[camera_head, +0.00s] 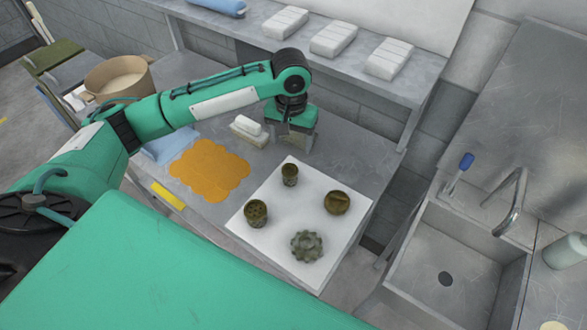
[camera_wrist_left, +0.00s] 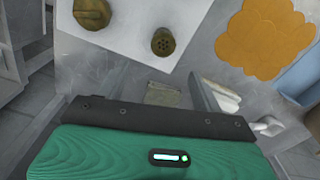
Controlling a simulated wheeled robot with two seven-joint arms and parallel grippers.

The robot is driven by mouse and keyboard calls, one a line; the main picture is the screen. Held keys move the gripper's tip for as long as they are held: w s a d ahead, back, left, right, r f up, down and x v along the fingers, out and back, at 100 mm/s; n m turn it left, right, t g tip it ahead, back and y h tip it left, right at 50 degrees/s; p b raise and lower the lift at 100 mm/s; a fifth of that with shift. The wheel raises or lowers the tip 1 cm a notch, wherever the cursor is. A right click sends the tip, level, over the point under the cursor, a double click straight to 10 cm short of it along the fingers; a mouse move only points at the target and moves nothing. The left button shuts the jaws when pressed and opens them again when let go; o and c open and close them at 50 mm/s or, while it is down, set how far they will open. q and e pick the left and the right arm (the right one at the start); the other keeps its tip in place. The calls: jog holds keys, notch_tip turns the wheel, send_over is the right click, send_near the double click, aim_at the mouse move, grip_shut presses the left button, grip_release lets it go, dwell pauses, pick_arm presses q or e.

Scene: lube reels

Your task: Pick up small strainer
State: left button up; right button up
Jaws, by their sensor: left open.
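Two dark olive cup-shaped parts stand on a white board (camera_head: 285,262). The smaller cup, which looks like the small strainer (camera_head: 289,175), is near the board's back edge. In the left wrist view the small strainer (camera_wrist_left: 163,42) shows a face with several holes. The larger cup (camera_head: 256,212) stands nearer the front left. My left gripper (camera_head: 294,140) is open and empty, pointing down behind the small strainer, beyond the board's back edge. Its fingers (camera_wrist_left: 165,90) are apart in the wrist view, with nothing held. My right gripper is out of view.
A round olive part (camera_head: 337,202) and a gear-like part (camera_head: 306,245) share the board. White folded cloths (camera_head: 250,130) lie close beside the left gripper. An orange cloth (camera_head: 209,169) lies left. A raised shelf (camera_head: 375,82) is behind; a sink (camera_head: 445,258) is right.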

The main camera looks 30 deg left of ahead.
aim_at(289, 170)
pick_arm(q)
notch_tip(289, 170, down, 8)
jog(key=shift+a+f+p, duration=0.1)
jog(key=shift+p, duration=0.7)
jog(key=shift+f, duration=0.2)
jog(key=f+p, duration=0.1)
jog(key=f, duration=0.1)
jog(key=f+p, duration=0.1)
jog(key=f, duration=0.1)
jog(key=shift+s+a+f, duration=0.2)
jog(key=shift+f, duration=0.25)
jog(key=c, duration=1)
jog(key=shift+c, duration=0.7)
jog(key=shift+r, duration=0.1)
